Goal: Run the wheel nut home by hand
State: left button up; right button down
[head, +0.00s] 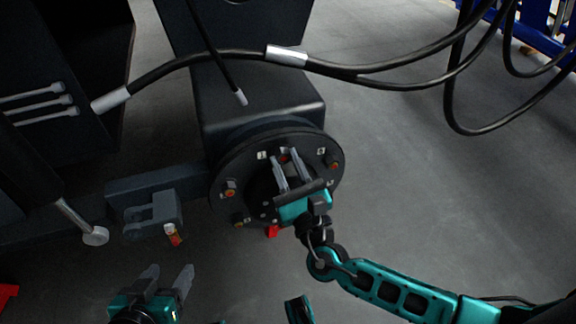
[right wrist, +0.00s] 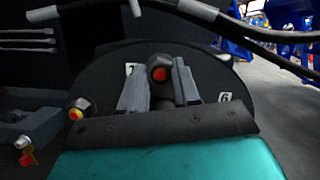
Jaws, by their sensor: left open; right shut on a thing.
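The round black hub (head: 222,165) faces me in the head view, with several orange- or red-tipped studs and nuts around its face. My right gripper (head: 288,160) reaches over the hub's face to its upper part. In the right wrist view its two grey fingers (right wrist: 159,85) are on either side of a dark wheel nut (right wrist: 159,68) with a red centre, between plates marked 1 and 6, and are shut on it. How far the nut sits from the hub face is hidden. My left gripper (head: 169,270) is open and empty, low and left of the hub.
A nut with an orange tip (head: 230,188) sits on the hub's left side. Black cables (head: 390,68) hang across the top. Bare floor (head: 440,200) lies to the right.

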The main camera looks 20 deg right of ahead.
jog(key=m+h, duration=0.1)
jog(key=m, duration=0.2)
jog(key=m+h, duration=0.2)
jog(key=m, duration=0.2)
jog(key=shift+w+a, duration=0.1)
jog(key=shift+a, duration=0.05)
jog(key=m+h, duration=0.1)
jog(key=m, duration=0.3)
jog(key=shift+r, duration=0.1)
jog(key=c, duration=0.7)
grip_release()
jog(key=shift+c, duration=0.2)
jog(key=shift+c, duration=0.4)
jog(key=shift+c, duration=0.6)
jog(key=shift+s, duration=1.1)
